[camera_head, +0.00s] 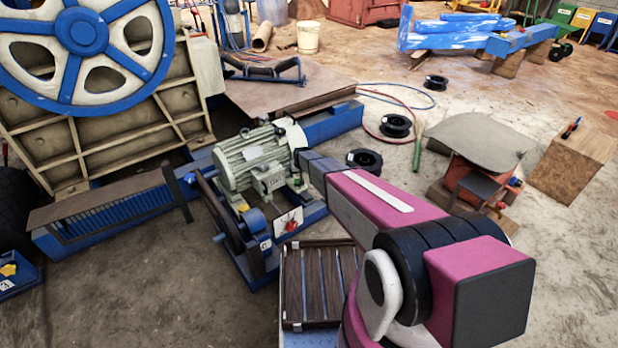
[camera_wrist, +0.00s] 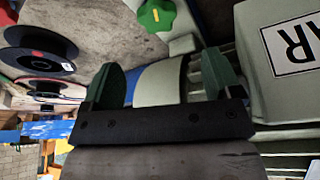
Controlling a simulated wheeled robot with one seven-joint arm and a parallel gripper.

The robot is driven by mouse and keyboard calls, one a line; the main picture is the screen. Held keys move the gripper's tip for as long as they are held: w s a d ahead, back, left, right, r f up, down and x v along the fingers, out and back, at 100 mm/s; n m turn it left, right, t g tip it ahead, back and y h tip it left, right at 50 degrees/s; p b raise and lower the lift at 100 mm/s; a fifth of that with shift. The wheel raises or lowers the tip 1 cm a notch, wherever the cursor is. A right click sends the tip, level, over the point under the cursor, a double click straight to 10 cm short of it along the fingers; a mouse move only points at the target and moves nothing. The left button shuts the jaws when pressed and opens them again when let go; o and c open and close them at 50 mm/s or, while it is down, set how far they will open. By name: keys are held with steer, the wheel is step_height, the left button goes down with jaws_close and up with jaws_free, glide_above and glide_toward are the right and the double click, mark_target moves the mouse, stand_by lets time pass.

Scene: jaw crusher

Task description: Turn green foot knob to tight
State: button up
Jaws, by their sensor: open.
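The green foot knob (camera_wrist: 156,14) is a lobed knob with a yellow mark on its face, at the top edge of the wrist view and partly cut off. In the head view a small green spot, seemingly the knob (camera_head: 297,181), shows at the right side of the pale green motor (camera_head: 245,158). My gripper (camera_wrist: 160,80) is open, with its two dark fingers apart. A pale rounded part shows between the fingers; I cannot tell if they touch it. The knob lies beyond the fingertips in the picture, outside the jaws. In the head view my arm hides the fingers.
A labelled motor box (camera_wrist: 295,45) fills the right of the wrist view, close to my right finger. A red knob on a white plate (camera_head: 289,222) sits below the motor. Black cable reels (camera_head: 396,126) lie behind.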

steer(key=x, duration=1.1)
steer(key=shift+w+d, duration=0.2)
steer(key=shift+w, duration=0.05)
steer(key=c, duration=0.9)
